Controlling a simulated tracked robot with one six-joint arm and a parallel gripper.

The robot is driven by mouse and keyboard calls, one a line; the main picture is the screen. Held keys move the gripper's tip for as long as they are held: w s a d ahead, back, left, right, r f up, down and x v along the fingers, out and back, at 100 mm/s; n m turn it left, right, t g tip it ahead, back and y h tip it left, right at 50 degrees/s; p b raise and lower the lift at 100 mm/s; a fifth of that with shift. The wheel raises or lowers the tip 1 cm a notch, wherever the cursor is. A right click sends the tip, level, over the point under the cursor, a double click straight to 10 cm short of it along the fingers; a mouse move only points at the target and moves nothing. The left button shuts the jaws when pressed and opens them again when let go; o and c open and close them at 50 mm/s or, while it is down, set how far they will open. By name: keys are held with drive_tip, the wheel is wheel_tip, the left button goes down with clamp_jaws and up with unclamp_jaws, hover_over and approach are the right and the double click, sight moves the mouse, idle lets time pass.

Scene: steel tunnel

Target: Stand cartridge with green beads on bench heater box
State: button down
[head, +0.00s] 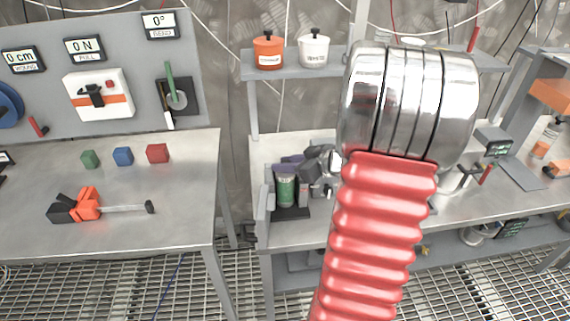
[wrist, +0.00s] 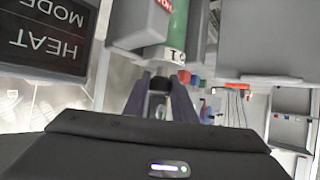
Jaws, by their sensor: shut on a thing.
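My gripper (wrist: 160,90) shows in the wrist view with two purple fingers shut on a small dark-capped piece (wrist: 160,83), which I take for the cartridge. In the head view my gripper (head: 290,164) is partly hidden behind my arm, pointing left above the right bench. The wrist view looks upside down. A dark panel reading HEAT MODE (wrist: 45,40), seemingly the heater box's, is close by at its upper left. I cannot make the box out in the head view.
Orange (head: 268,52) and white (head: 314,50) pots stand on the shelf above. Several cubes lie on the left bench (head: 180,185).

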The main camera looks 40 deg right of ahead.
drive_tip(key=shift+f, duration=0.1)
drive_tip(key=c, duration=1.5)
unclamp_jaws()
drive_tip(key=shift+o, duration=0.2)
drive_tip(key=shift+s+r, duration=0.15)
drive_tip(key=shift+r, duration=0.05)
drive_tip(key=v, duration=1.1)
drive_tip(key=shift+s, duration=0.3)
drive_tip(key=shift+r, duration=0.15)
